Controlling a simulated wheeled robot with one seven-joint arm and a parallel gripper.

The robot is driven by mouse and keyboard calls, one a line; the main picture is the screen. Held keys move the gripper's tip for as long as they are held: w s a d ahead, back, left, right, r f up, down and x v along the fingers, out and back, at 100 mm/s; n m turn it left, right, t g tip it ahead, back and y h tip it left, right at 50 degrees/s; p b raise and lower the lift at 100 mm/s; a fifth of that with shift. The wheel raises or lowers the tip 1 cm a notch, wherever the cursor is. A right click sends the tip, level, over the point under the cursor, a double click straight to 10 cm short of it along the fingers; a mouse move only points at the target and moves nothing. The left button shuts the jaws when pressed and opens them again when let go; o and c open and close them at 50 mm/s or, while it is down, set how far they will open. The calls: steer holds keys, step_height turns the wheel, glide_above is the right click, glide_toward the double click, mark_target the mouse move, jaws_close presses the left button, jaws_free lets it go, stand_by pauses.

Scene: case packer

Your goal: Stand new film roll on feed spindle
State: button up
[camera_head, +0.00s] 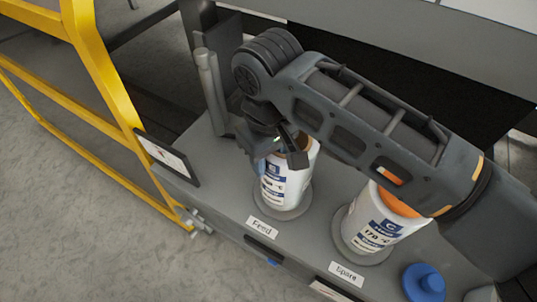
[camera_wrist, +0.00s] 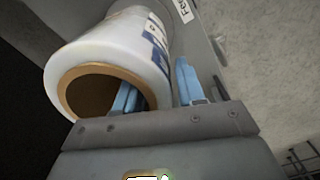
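A white film roll (camera_head: 283,188) with a blue printed label and a brown core stands upright on the round grey base behind the "Feed" label (camera_head: 262,226). My gripper (camera_head: 273,160) is at its top rim. In the wrist view the roll (camera_wrist: 130,45) shows its open core end. One blue finger reaches into the core and the other is outside the wall, so my gripper (camera_wrist: 158,95) straddles the wall. The fingers look spread, with a gap beside the outer one. The spindle inside the core is hidden.
A second roll (camera_head: 377,225) with an orange top stands at the "Spare" label (camera_head: 346,273), partly behind my arm. A blue knob (camera_head: 424,283) is right of it. A yellow frame (camera_head: 100,75) borders the left.

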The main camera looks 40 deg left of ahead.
steer(key=shift+o, duration=1)
steer(key=shift+r, duration=0.15)
step_height(320, 180, up, 12)
